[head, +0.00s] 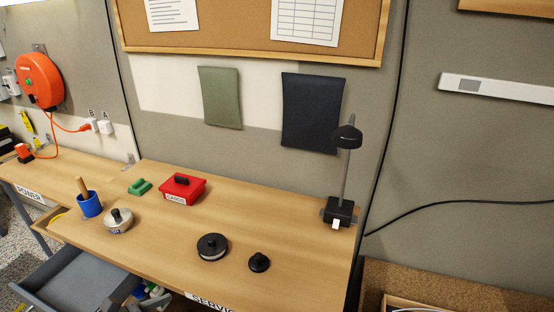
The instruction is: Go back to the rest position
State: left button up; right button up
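Neither of my grippers shows in the head view, and no part of my arms can be made out. The wooden workbench (290,240) holds a large black disc with a knob (212,247) and a smaller black knobbed disc (259,262) near its front. A silver round piece with a black knob (118,221) sits further left. A red box with a black handle (182,189) stands towards the back, with a green block (139,187) to its left. A blue cup (89,205) with a wooden handle in it stands at the left.
A black-based stand with an upright post (339,211) is at the bench's right end. A grey open drawer (82,281) juts out below left. An orange cable reel (40,81) hangs on the wall above a second bench. The middle of the bench is clear.

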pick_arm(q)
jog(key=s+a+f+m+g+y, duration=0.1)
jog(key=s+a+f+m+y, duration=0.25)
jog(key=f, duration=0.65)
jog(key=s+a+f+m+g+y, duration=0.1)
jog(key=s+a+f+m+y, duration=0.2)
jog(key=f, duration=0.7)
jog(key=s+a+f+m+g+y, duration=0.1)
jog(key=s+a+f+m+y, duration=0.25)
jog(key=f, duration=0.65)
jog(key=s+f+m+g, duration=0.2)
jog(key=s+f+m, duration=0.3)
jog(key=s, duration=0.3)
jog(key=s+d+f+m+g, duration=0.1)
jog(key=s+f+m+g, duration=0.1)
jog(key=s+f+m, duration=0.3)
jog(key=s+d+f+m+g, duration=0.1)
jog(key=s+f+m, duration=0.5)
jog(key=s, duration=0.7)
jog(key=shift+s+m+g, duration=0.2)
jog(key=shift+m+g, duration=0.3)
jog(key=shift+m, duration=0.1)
